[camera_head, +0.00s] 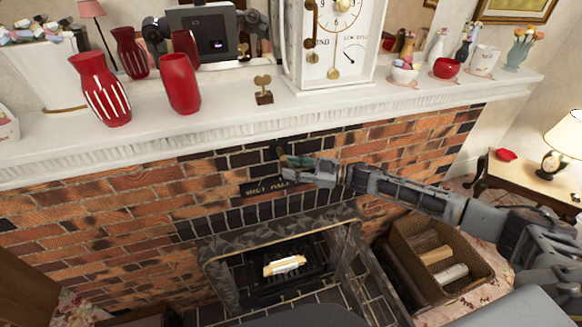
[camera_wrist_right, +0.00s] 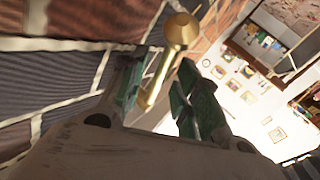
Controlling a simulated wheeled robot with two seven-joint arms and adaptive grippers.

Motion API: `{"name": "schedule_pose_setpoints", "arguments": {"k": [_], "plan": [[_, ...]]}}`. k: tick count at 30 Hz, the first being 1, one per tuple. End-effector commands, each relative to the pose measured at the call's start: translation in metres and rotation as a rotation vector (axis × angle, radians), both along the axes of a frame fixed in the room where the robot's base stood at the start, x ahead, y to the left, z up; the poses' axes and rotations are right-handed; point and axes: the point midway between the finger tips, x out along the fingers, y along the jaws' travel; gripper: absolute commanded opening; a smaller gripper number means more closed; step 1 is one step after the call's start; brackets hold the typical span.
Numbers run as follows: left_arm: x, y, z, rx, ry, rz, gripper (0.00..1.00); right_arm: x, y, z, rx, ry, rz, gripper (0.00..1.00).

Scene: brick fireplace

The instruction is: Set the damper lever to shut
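The brass damper lever (camera_wrist_right: 158,75) has a round knob and a thin shaft in the right wrist view. My right gripper (camera_wrist_right: 160,88) is open, with its green-padded fingers on either side of the shaft. The shaft lies close to the left finger; I cannot tell whether they touch. In the head view my right gripper (camera_head: 285,166) is at the dark brick panel above the firebox and largely hides the lever. A dark plate (camera_head: 262,188) with gold lettering, partly covered by the gripper, shows a word like "SHUT". My left gripper is not in view.
The white mantel (camera_head: 230,128) juts out above my right gripper, carrying red vases (camera_head: 180,84), a clock (camera_head: 333,45) and a small brass ornament (camera_head: 263,90). Below is the firebox opening (camera_head: 285,270). A log basket (camera_head: 440,262) stands under my right arm.

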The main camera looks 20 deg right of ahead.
Motion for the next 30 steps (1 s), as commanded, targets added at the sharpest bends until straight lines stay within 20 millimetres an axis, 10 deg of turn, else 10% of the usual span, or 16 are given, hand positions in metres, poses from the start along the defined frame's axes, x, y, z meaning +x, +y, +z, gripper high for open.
{"name": "schedule_pose_setpoints", "arguments": {"k": [13, 21, 30], "plan": [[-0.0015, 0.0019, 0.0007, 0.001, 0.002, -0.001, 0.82, 0.003, 0.0045, 0.0001, -0.001, -0.001, -0.001, 0.32], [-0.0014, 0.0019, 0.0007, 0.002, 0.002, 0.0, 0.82, 0.0028, 0.0045, 0.0, -0.001, 0.0, -0.001, 0.0], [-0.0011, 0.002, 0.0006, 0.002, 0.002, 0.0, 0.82, 0.0019, 0.0052, -0.0007, 0.0, 0.0, 0.001, 0.0]]}}
